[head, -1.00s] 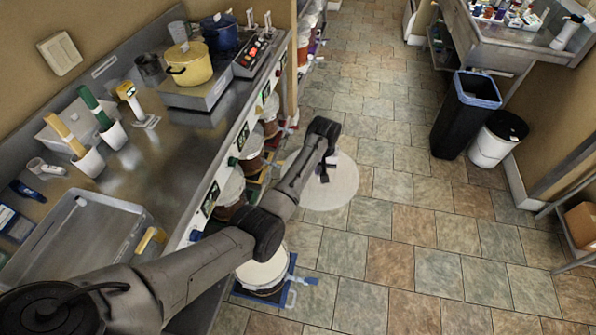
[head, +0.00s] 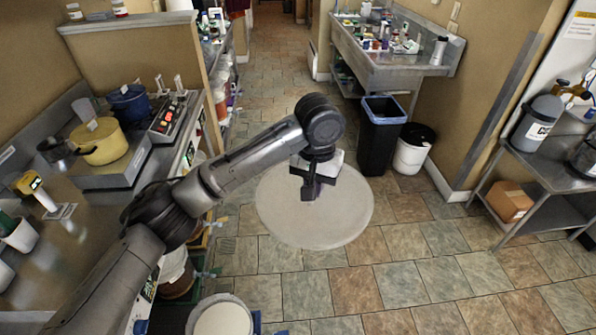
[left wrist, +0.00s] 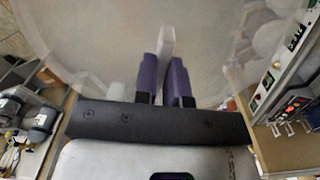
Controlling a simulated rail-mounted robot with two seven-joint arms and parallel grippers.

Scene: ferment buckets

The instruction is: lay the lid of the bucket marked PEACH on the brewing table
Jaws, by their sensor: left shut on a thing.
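A large round pale lid (head: 345,228) hangs above the tiled floor in the head view. It fills the upper part of the left wrist view (left wrist: 90,50). My left gripper (head: 311,190) is over it, with its purple fingers (left wrist: 166,78) shut on the lid's white upright handle (left wrist: 167,45). No PEACH mark is legible. A bucket with a pale round top (head: 222,318) stands on the floor at the bottom edge; I cannot tell if it is open. The steel table (head: 75,262) along the left is the likely brewing table. My right gripper is not in view.
A yellow pot (head: 98,142), a blue pot (head: 130,103) and a control box (head: 170,116) occupy the left table. A black bin (head: 380,140) and white bin (head: 413,150) stand beyond the lid. A steel shelf (head: 560,170) is at right. The middle floor is open.

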